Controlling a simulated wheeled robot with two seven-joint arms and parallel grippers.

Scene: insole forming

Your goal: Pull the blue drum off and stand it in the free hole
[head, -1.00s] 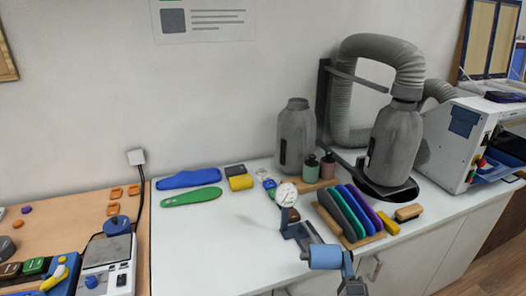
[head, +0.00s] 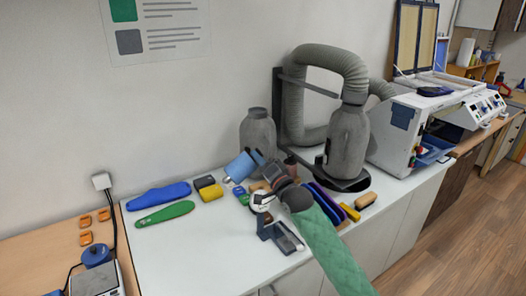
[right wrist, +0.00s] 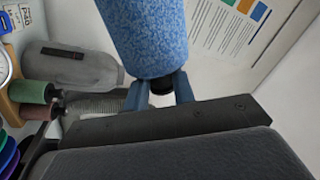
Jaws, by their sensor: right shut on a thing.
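My right gripper (head: 257,160) is shut on the dark stub of the blue drum (head: 240,167) and holds it above the back of the white bench. In the right wrist view the two blue fingers (right wrist: 160,92) grip the stub, and the speckled blue drum (right wrist: 145,35) extends away from them. A wooden block (right wrist: 7,109) stands left in that view, bearing a green drum (right wrist: 28,92) and a mauve drum (right wrist: 35,115). In the head view my gripper and arm hide most of this block. The free hole cannot be made out. My left gripper is not in view.
A dial gauge (head: 262,200) on a stand is close to my right arm. Grey canisters (head: 258,140) and a hose (head: 330,62) stand behind. Blue (head: 158,195) and green (head: 165,213) insoles lie left. The bench's front left is clear.

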